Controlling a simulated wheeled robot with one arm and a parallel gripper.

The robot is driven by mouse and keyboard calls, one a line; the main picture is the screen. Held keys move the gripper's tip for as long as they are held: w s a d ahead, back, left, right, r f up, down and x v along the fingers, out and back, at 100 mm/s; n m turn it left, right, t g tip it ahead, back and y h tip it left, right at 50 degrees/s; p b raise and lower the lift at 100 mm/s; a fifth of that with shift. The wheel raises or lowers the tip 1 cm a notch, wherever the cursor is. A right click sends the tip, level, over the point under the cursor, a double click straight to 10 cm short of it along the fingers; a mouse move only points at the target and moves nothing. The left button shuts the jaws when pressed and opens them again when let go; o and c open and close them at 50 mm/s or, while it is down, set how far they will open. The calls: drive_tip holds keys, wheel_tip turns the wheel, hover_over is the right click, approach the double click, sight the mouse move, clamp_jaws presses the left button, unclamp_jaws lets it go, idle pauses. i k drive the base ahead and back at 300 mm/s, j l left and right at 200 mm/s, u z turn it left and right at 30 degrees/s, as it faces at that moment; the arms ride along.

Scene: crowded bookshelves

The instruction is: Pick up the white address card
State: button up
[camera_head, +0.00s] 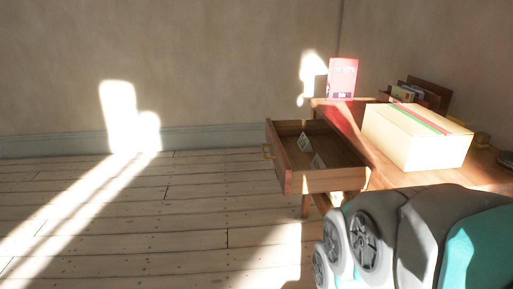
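An open drawer (331,181) pulls out to the left from the wooden desk. Inside it are two small whitish items: an upper card-like piece (304,142) that seems to lean near the far side, and a lower pale piece (318,161) nearer the front wall. They are too small to read, so I cannot tell which is the white address card. My arm shows at the bottom right, in front of the desk. Its gripper is not in view.
On the desktop (376,160) stand a tan box (410,142) with red and green stripes, a pink upright box or book (342,78), and a wooden holder with papers (412,93) at the back. The plank floor (150,215) at left is clear.

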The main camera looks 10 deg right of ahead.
sight(316, 162)
drive_tip(key=i+j+z, duration=0.1)
drive_tip(key=i+z, duration=0.15)
drive_tip(key=i, duration=0.25)
drive_tip(key=i+j+z, duration=0.25)
drive_tip(key=i, duration=0.2)
drive_tip(key=z, duration=0.15)
drive_tip(key=i+l, duration=0.05)
